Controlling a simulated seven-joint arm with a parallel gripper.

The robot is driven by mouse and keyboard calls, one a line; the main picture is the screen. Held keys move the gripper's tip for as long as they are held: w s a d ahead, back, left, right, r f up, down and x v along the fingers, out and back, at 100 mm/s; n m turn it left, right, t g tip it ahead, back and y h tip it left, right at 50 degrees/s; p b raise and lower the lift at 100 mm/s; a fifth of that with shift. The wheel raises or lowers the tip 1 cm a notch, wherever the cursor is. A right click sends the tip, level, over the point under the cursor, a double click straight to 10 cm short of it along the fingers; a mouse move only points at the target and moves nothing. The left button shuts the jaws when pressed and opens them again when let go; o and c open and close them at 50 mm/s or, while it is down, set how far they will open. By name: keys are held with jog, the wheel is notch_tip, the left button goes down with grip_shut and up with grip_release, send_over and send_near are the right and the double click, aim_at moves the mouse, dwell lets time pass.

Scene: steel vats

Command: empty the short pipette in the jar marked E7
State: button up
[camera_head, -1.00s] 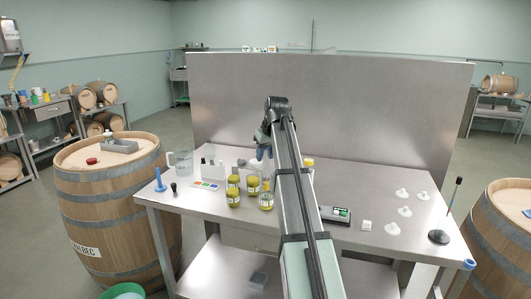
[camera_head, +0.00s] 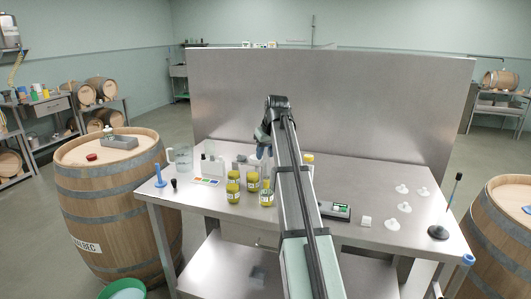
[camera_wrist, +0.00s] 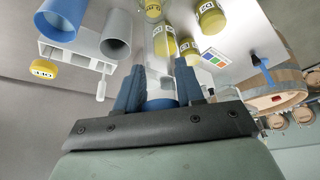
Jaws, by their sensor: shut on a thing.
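My gripper (camera_wrist: 159,88) has blue fingers shut on a blue-ended thing (camera_wrist: 160,104), seemingly the short pipette; its tip is hard to make out against the jars behind. In the head view my gripper (camera_head: 263,150) is above the back of the steel bench, partly behind my arm. Several jars with yellow-green contents and white labels stand in front of it: a left one (camera_head: 233,194), a middle one (camera_head: 253,184) and a right one (camera_head: 267,199).
A blue cylinder (camera_wrist: 65,14) and a grey cylinder (camera_wrist: 116,32) are close beside my gripper near a white rack (camera_wrist: 70,54). A clear jug (camera_head: 181,160) and a colour card (camera_head: 206,182) are on the left of the bench. A steel panel (camera_head: 350,100) rises behind.

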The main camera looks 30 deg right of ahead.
jog(key=shift+w+d, duration=0.3)
jog(key=shift+w, duration=0.6)
dwell(3.6)
jog(key=shift+s+a, duration=0.15)
jog(key=shift+s, duration=0.25)
dwell(2.1)
jog(key=shift+r, duration=0.15)
